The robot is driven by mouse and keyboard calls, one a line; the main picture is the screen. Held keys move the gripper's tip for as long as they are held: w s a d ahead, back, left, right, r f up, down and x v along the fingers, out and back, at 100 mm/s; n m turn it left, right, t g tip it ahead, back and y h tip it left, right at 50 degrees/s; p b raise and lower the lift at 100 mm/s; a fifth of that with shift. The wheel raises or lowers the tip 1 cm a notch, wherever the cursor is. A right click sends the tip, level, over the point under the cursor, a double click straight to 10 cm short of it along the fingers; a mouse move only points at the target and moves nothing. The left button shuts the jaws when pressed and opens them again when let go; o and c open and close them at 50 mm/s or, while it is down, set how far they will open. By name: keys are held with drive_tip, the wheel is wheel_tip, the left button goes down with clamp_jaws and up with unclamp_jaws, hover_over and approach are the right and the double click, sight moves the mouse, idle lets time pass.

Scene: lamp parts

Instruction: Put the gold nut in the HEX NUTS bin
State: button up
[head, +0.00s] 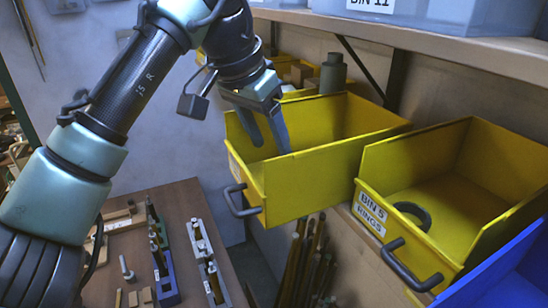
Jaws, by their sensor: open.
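My gripper (269,148) is open, its two fingers pointing down over the mouth of a yellow bin (320,170). Nothing shows between the fingers. I cannot tell how far the tips reach into the bin. This bin's front label (234,165) is turned too far to read, so I cannot tell whether it is the HEX NUTS bin. The near wall hides the bin's floor. I cannot make out the gold nut in this view.
A yellow bin (369,196) labelled "BIN 5 RINGS" holds a dark ring (412,214). A blue bin (505,290) is at lower right. A shelf (440,45) overhangs the bins. A table (180,200) with small parts is at lower left.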

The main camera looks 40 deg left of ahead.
drive_tip(key=b+v, duration=0.1)
drive_tip(key=v, duration=0.7)
drive_tip(key=shift+s+r, duration=0.15)
drive_tip(key=shift+r, duration=0.05)
